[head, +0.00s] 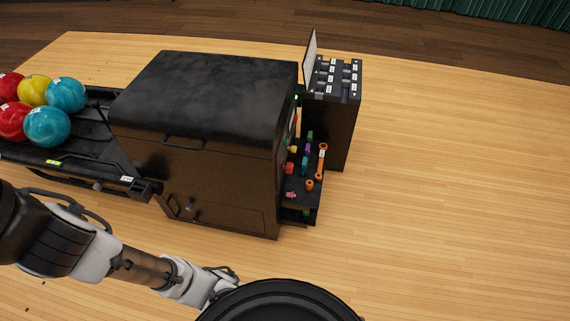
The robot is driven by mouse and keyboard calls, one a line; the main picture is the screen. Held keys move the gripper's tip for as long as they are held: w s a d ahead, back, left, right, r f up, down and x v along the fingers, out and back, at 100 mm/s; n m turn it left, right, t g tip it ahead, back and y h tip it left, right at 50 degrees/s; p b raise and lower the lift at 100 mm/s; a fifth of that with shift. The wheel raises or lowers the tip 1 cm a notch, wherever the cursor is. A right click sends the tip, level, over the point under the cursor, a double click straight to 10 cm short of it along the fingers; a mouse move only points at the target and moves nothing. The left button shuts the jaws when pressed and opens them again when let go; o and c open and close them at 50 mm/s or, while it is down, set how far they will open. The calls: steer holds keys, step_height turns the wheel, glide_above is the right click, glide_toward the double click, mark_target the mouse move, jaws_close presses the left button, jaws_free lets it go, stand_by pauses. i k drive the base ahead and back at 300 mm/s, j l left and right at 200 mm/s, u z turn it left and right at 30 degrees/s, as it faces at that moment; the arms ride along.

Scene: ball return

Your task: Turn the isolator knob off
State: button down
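The isolator knob cannot be picked out for sure. The black ball-return cabinet (205,180) stands in the middle of the head view, and its right side face is seen almost edge-on. Small coloured parts show along that side, among them a red part (288,169) and a yellow part (292,149); which of them is a knob is too small to tell. My arm reaches in from the lower left, below the cabinet's front. Its end runs behind a dark round shape at the bottom edge, and my gripper's fingers do not show.
Shelves (307,194) with several coloured parts sit against the cabinet's right side. A dark stand (341,132) with labelled slots and an upright panel (309,57) is behind them. A rack (88,153) with several balls extends left. The wooden floor at right is clear.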

mark_target(289, 167)
steer(key=l+u, duration=0.15)
steer(key=l, duration=0.55)
steer(key=i+l+u, duration=0.2)
steer(key=l, duration=0.35)
steer(key=i+l+u, duration=0.15)
steer(key=i+l+z, duration=0.15)
steer(key=i+z, duration=0.7)
steer(key=k+l, duration=0.05)
